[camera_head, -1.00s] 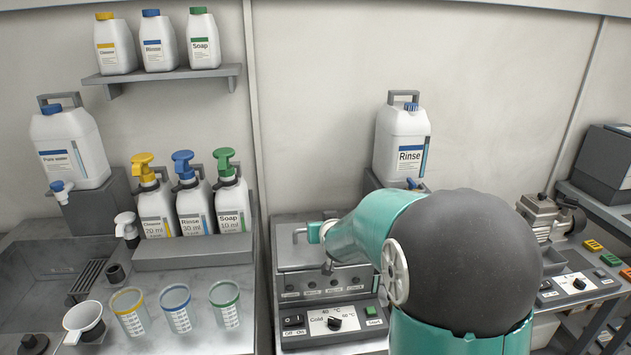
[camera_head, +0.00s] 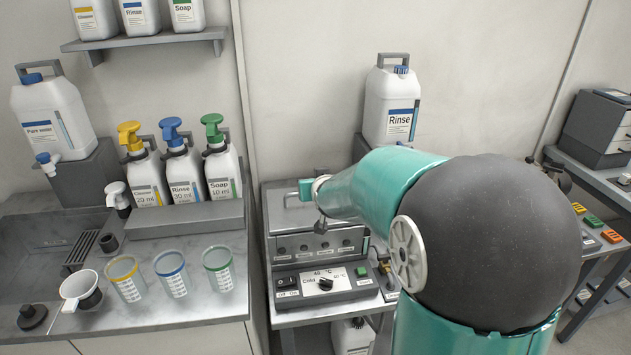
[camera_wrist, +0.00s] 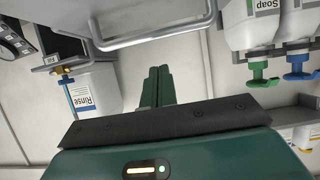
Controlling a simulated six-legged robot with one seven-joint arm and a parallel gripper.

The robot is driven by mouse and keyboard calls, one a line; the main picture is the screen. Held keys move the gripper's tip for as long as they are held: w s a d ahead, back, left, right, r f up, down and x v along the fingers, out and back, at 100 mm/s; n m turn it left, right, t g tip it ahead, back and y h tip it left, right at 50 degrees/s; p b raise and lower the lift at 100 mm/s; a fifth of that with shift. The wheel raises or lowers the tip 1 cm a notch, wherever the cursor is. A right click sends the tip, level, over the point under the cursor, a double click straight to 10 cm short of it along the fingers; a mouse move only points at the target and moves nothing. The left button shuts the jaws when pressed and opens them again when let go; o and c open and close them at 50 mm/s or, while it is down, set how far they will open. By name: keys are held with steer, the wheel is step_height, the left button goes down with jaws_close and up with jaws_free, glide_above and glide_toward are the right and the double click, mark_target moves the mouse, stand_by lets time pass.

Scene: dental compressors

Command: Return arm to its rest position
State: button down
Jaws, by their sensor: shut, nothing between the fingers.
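My gripper (camera_wrist: 158,88) shows in the wrist view as two dark green fingers pressed together, with nothing between them. They point toward the pale wall, between a white Rinse container (camera_wrist: 95,92) on the left and pump bottles on the right. In the head view my teal and dark grey arm is folded in the right foreground and reaches left over the grey control unit (camera_head: 325,283). I cannot make out the fingertips there.
A metal handle (camera_wrist: 150,35) crosses the wrist view close to the fingers. In the head view, pump bottles (camera_head: 185,180) and measuring cups (camera_head: 172,275) stand on the left counter. The Rinse container (camera_head: 391,105) stands behind my arm. Wall space above is clear.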

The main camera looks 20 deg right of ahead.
steer(key=s+a+r+g, duration=0.1)
steer(key=s+a, duration=0.3)
steer(key=s, duration=0.7)
steer(key=s+a+r+n+g+y, duration=0.1)
steer(key=s+a+g, duration=0.2)
steer(key=s, duration=0.8)
steer(key=s+a+r+n+g+y, duration=0.1)
steer(key=s+a+g, duration=0.2)
steer(key=s, duration=0.7)
steer(key=shift+s+a, duration=0.4)
steer(key=shift+a, duration=0.45)
